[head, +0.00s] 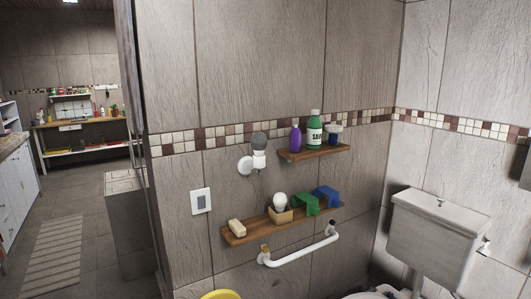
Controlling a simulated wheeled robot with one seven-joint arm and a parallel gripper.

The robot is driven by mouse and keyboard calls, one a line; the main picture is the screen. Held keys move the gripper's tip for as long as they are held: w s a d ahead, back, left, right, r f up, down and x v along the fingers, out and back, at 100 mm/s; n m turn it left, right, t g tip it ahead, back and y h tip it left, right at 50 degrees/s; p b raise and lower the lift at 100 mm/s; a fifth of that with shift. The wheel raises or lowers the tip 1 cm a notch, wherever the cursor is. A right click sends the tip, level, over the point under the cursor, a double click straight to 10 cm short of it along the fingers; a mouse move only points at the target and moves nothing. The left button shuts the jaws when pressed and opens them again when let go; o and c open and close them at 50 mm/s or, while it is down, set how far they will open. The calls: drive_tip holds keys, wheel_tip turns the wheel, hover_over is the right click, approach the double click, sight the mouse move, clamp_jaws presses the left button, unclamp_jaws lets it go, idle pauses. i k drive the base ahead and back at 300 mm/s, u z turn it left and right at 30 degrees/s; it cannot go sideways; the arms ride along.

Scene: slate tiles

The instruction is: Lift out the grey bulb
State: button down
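The grey bulb (259,141) sits upright in a white wall-mounted lamp holder (257,161), just below the mosaic band and left of the upper shelf. A white bulb (280,201) stands in a small wooden box (280,215) on the lower shelf, below and to the right of the holder. My gripper is not seen in the head view, so I cannot see whether it holds anything.
The upper shelf (316,154) carries a purple bottle (295,138), a green bottle (314,130) and a jar. The lower shelf (237,237) holds soap, green and blue items. A white rail (300,252) runs below. A toilet cistern (432,235) stands right.

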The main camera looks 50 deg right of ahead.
sight(259, 140)
drive_tip(key=z, duration=1.05)
drive_tip(key=i, duration=0.45)
drive_tip(key=u, duration=2.2)
drive_tip(key=i, duration=0.2)
drive_tip(key=z, duration=1.25)
